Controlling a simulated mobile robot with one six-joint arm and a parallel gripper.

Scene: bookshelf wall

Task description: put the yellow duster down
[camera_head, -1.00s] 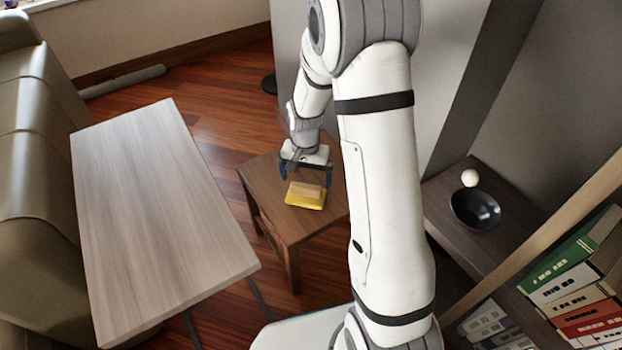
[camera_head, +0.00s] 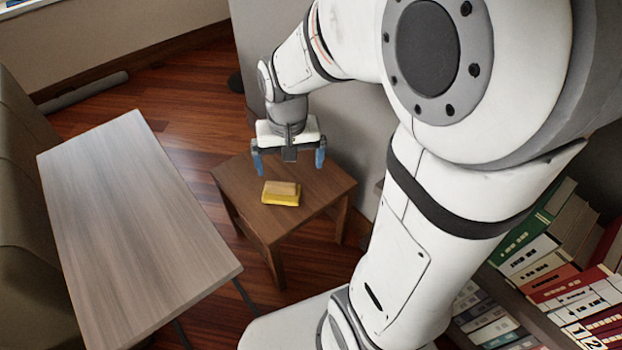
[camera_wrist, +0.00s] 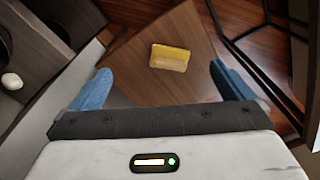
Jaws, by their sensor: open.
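The yellow duster (camera_head: 281,194) with its tan block top lies on the small brown wooden side table (camera_head: 262,222). My gripper (camera_head: 289,167) is open and empty above and behind the duster, with its blue fingers spread apart. In the wrist view the duster (camera_wrist: 170,57) rests on the tabletop (camera_wrist: 150,88), ahead of and between the open fingers (camera_wrist: 160,88), touching neither.
A long grey wood table (camera_head: 130,230) stands at the left beside a sofa (camera_head: 25,190). Shelves with books and binders (camera_head: 545,250) are at the right. A dark shelf with a white ball (camera_wrist: 11,81) shows left in the wrist view. Bare tabletop surrounds the duster.

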